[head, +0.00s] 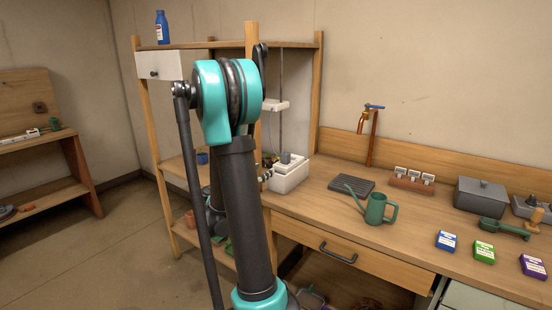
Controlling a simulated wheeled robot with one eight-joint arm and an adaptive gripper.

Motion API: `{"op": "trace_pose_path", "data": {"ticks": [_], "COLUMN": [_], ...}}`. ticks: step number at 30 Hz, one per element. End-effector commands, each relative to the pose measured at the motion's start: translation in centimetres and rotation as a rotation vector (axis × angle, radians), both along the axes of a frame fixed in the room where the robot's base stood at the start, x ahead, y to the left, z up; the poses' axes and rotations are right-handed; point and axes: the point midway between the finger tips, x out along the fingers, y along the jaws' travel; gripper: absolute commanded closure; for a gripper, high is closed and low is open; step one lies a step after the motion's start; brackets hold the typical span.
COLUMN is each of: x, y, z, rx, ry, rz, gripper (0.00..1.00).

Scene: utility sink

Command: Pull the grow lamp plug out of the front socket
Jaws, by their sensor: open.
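My teal and dark grey arm stands upright in the middle of the head view and covers part of the shelf unit. My gripper (267,170) is mostly hidden behind the arm; its dark fingertips show open at the left side of a white box (291,178). A small grey piece (286,158) sits on top of that box; I cannot tell whether it is the grow lamp plug. A small white fixture (275,106), possibly the lamp, hangs above it by thin rods or cords. I cannot make out the front socket for certain.
A wooden block with several white pieces (411,179), a dark ribbed tray (352,185), a green watering can (377,208), a grey lidded box (481,197) and seed packets (484,251) stand on the bench. A copper tap (371,122) rises behind. Floor at left is clear.

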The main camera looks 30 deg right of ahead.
Motion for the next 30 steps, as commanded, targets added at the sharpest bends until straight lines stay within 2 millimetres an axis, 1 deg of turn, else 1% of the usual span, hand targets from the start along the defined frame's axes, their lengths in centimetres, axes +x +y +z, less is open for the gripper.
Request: {"op": "trace_pose_path", "data": {"ticks": [1,9,15,18,26,30], "x": [0.2,2.3,3.6,4.0,4.5,5.1], "y": [-0.9,-5.8,-9.0,-10.0,-11.2,-12.9], "z": [0.0,0.0,0.0,0.0,0.0,0.2], "rx": [0.000,0.001,0.001,0.001,0.002,0.002], "ry": [0.000,0.002,0.003,0.003,0.003,0.003], "rz": [-0.004,-0.004,-0.002,-0.002,-0.002,-0.002], "gripper": [0.47,0.47,0.47,0.47,0.47,0.47]}}
